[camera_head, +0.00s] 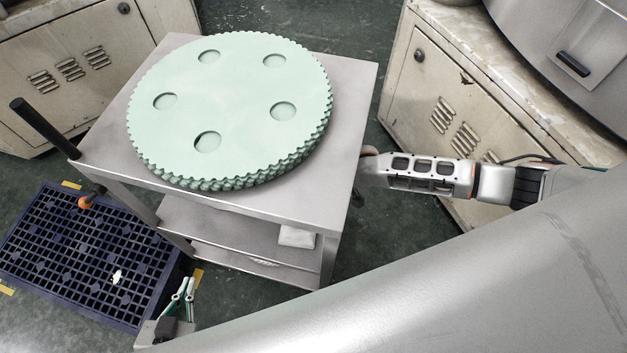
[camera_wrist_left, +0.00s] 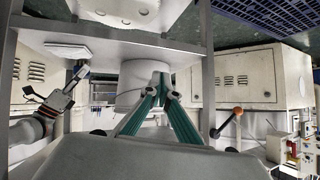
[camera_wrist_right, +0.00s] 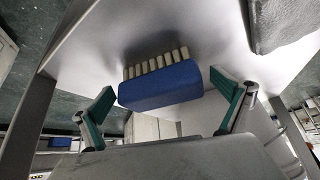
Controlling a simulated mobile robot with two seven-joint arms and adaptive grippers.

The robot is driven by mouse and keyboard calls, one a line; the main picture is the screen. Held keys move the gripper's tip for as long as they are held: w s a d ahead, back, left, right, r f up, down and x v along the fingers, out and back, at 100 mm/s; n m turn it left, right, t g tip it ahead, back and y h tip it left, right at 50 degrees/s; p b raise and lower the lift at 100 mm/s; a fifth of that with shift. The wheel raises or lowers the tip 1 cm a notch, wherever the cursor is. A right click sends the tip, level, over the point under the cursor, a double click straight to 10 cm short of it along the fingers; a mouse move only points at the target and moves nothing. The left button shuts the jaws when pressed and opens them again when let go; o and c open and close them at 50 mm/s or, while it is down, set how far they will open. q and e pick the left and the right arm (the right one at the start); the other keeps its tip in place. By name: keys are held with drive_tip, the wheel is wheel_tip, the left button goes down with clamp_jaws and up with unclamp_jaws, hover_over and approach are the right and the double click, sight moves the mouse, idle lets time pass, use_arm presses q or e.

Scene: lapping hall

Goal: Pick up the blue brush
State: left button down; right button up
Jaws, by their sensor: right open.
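The blue brush (camera_wrist_right: 160,86) shows in the right wrist view, with a row of pale bristles along one side. It lies against a pale metal surface. My right gripper (camera_wrist_right: 162,84) is open, its green-padded fingertips at either end of the brush, with small apparent gaps. In the head view my right arm reaches the right side of the metal cart (camera_head: 352,90); the fingers and the brush are hidden there. My left gripper (camera_head: 187,284) is low in front of the cart, its fingertips together in the left wrist view (camera_wrist_left: 161,76), with nothing seen between them.
A pale green toothed disc stack (camera_head: 235,95) covers most of the cart top. A white block (camera_head: 297,236) lies on a lower shelf. Cabinets (camera_head: 440,95) stand behind, at right.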

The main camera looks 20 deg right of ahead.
use_arm(q)
drive_tip(key=shift+s+a+f, duration=0.1)
drive_tip(key=shift+s+f, duration=0.1)
drive_tip(key=shift+s, duration=0.1)
use_arm(e)
drive_tip(key=shift+r, duration=0.1)
drive_tip(key=c, duration=1.3)
use_arm(q)
drive_tip(key=shift+w+r, duration=0.1)
use_arm(e)
drive_tip(key=shift+r, duration=0.1)
